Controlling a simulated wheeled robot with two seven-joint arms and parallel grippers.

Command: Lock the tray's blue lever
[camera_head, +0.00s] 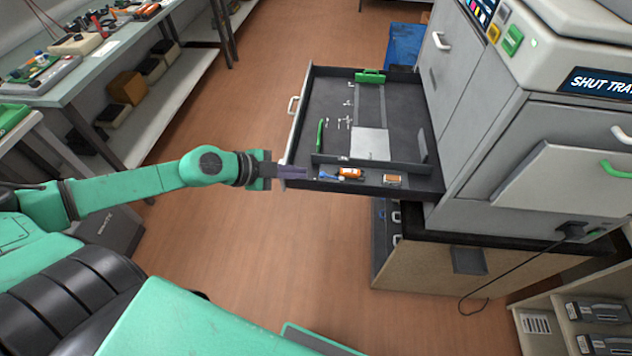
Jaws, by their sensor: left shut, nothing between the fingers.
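The tray (400,110) is a dark open drawer pulled out of the large grey printer. A small blue lever (328,177) shows in the narrow front compartment of the tray, near its left corner. An orange part (350,173) sits just right of it. Whether the lever is locked is too small to tell. My left gripper (304,172) is shut and empty. Its dark fingers reach over the tray's near left corner, with the tips just left of the blue lever; I cannot tell whether they touch it. My right gripper is not in view.
The printer (480,120) stands on the right; its display (600,84) reads "SHUT TRA", cut off. The tray holds green parts (320,135) and a white plate (370,144). A workbench (110,50) stands at the left. The floor between is clear.

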